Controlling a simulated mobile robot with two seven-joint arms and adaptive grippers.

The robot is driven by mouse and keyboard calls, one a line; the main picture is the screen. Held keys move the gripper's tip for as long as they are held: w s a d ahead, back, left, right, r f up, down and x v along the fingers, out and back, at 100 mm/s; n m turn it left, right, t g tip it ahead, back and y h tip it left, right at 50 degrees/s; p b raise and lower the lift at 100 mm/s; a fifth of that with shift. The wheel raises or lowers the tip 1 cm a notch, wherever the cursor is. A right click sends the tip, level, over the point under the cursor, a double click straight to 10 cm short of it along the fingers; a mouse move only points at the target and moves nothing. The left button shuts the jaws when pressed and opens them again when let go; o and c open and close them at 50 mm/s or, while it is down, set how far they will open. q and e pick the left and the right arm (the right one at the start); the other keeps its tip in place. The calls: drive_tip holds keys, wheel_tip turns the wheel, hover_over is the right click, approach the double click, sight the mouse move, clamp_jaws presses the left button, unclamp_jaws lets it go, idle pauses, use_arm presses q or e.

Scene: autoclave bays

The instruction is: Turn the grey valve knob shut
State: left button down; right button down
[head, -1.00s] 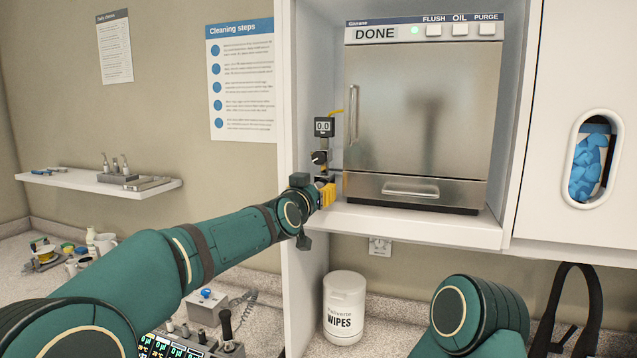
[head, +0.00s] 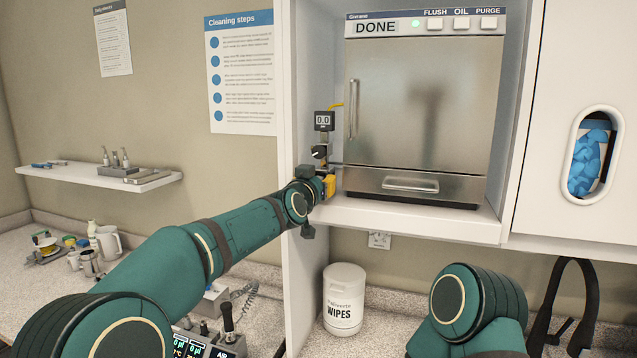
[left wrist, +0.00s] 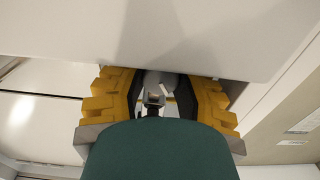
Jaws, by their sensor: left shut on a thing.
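My left gripper (head: 329,186) reaches into the left side of the autoclave bay, below the small display and the black dial. In the left wrist view its yellow fingers (left wrist: 161,98) stand on both sides of a light grey part, the grey valve knob (left wrist: 160,80), and are shut on it. The knob is partly covered by the fingers and my green wrist, so its turn angle cannot be told. In the head view the gripper hides it. My right gripper is not in view; only part of that arm shows.
The steel autoclave (head: 420,110) stands just right of my left gripper, reading DONE. A digital display (head: 323,121) reads 0.0 above a black dial (head: 319,152). The white bay shelf (head: 420,221) lies below. A wipes tub (head: 344,300) stands under it.

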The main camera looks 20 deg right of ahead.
use_arm(q)
drive_tip(key=m+b, duration=0.1)
drive_tip(key=m, duration=0.4)
drive_tip(key=shift+d+m, duration=0.1)
drive_tip(key=shift+m, duration=0.2)
drive_tip(key=c, duration=0.9)
unclamp_jaws()
drive_tip(key=shift+c, duration=0.2)
drive_tip(key=v, duration=1.2)
